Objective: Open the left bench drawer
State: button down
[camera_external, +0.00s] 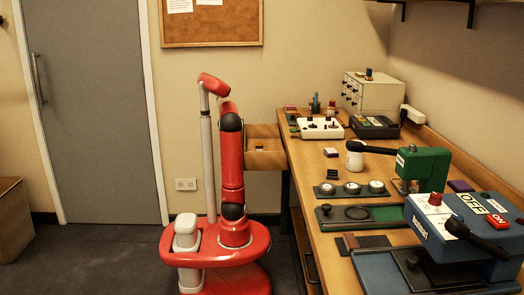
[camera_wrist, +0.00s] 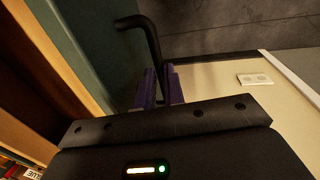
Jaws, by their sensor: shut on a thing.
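The left bench drawer (camera_external: 266,159) is a wooden box at the far end of the bench. It stands pulled out from the bench side, with its inside showing and a small dark and yellow thing in it. In the wrist view, a black bar handle (camera_wrist: 150,38) stands off a dark teal panel (camera_wrist: 85,45). My gripper (camera_wrist: 159,88) has purple fingers closed around the handle's near part. In the external view my red arm stands left of the drawer and hides the gripper and handle.
The bench top (camera_external: 300,168) carries a white control box (camera_external: 320,128), a green machine (camera_external: 425,167) and a blue switch box (camera_external: 455,228). A grey door (camera_external: 95,110) is at the left. Dark floor (camera_external: 100,250) is free left of my base.

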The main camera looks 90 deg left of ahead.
jog(key=c, duration=1.5)
grip_release()
notch_tip(320, 180, up, 8)
jog(key=s+p, duration=0.1)
jog(key=shift+s+f, duration=0.15)
